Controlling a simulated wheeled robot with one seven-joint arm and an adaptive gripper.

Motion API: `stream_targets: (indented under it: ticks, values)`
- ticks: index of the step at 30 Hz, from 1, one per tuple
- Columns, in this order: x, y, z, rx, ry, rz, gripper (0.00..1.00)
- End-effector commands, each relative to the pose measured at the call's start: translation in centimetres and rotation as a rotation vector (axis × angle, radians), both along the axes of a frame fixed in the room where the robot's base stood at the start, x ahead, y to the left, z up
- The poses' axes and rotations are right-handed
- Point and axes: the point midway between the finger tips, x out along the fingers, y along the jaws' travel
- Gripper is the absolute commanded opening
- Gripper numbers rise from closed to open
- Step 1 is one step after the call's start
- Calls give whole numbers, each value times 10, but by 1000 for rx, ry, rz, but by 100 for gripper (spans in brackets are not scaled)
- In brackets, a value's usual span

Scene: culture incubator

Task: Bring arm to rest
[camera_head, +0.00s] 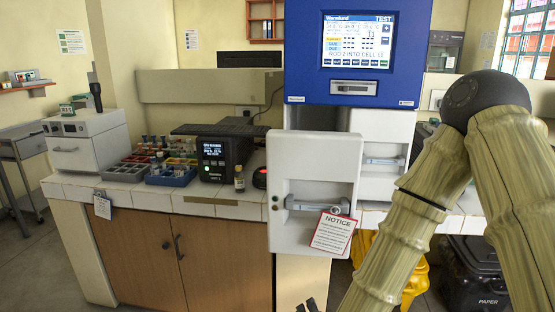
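My arm (430,180) comes in at the right, bends at a dark round joint near the top and runs down past the bottom edge. Two small dark tips at the bottom edge look like the fingertips of my gripper (307,306); the rest of it is cut off, so I cannot tell open from shut. The tips appear below the incubator's white door, with no object visible at them. The blue incubator (305,85) has a lit screen (357,40) reading "TEST". A white door (312,180) stands out in front, with a NOTICE tag (333,233) on its handle.
A tiled bench (150,192) on the left holds a white instrument (85,140), vial racks (172,175), a black device (222,158) and a small bottle (239,179). Wooden cupboards (225,260) are below. A yellow object (415,285) and black bin (480,275) stand behind my arm.

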Motion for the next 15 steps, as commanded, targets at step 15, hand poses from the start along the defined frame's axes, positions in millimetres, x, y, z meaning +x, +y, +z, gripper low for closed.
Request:
stream_targets:
  ticks: [15]
  values:
    - [-190,-85,-207,-433,672,577,29]
